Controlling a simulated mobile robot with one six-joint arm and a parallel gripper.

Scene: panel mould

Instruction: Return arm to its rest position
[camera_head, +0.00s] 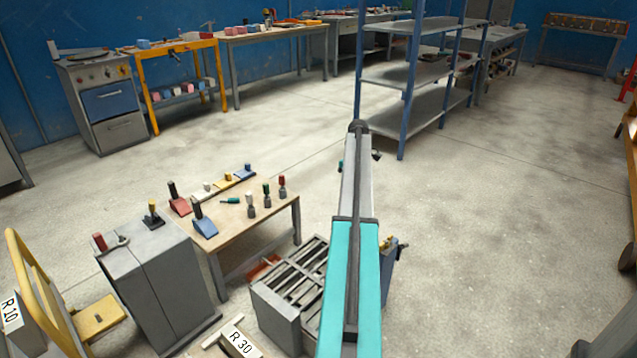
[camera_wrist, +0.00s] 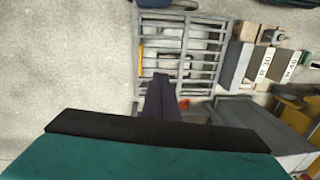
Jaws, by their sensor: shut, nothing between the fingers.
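My gripper (camera_wrist: 161,80) shows in the wrist view as dark fingers, closed together and empty, pointing toward the grey mould. The mould (camera_wrist: 217,52) is a barred grey frame with pale blocks between its bars. It lies beyond the fingertips in that view, and I cannot tell the gap. In the camera_head view my teal and grey arm stretches away up the middle of the picture. It hides the right part of the mould (camera_head: 285,297). I cannot make out the gripper clearly there.
A small wooden table (camera_head: 233,207) with coloured-handled tools stands left of the mould. A grey cabinet (camera_head: 165,285) and a yellow-framed cart (camera_head: 35,275) are further left. A blue-posted shelf rack (camera_head: 409,85) stands beyond my arm. The floor (camera_head: 480,220) to the right is clear.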

